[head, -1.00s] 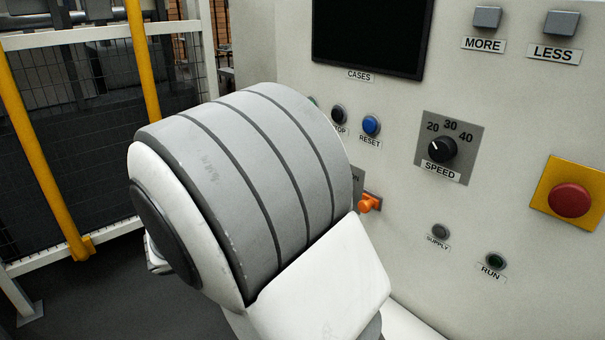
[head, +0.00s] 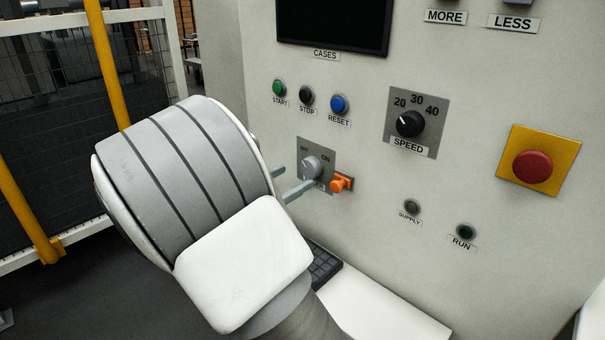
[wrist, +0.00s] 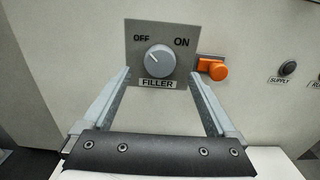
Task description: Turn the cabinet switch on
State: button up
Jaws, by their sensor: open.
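The cabinet switch appears to be a round grey knob (head: 312,167) on a grey plate marked OFF and ON. In the wrist view the knob (wrist: 160,61) is labelled FILLER, and its white mark points up-left toward OFF. My gripper (head: 288,182) is open and empty, its two grey fingers reaching toward the plate. In the wrist view my gripper (wrist: 160,80) has one finger to the left and one to the right, with the knob between and slightly above the tips. I cannot tell whether the fingertips touch the plate.
An orange block (head: 341,183) sticks out just right of the switch plate, near my right finger. START, STOP and RESET buttons (head: 339,104) are above. The SPEED dial (head: 410,123) and red button (head: 533,167) are to the right. A white ledge (head: 385,305) juts out below.

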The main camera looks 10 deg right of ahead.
aim_at(308, 170)
jog(key=shift+x, duration=2.25)
jog(key=c, duration=1.4)
jog(key=shift+o, duration=0.2)
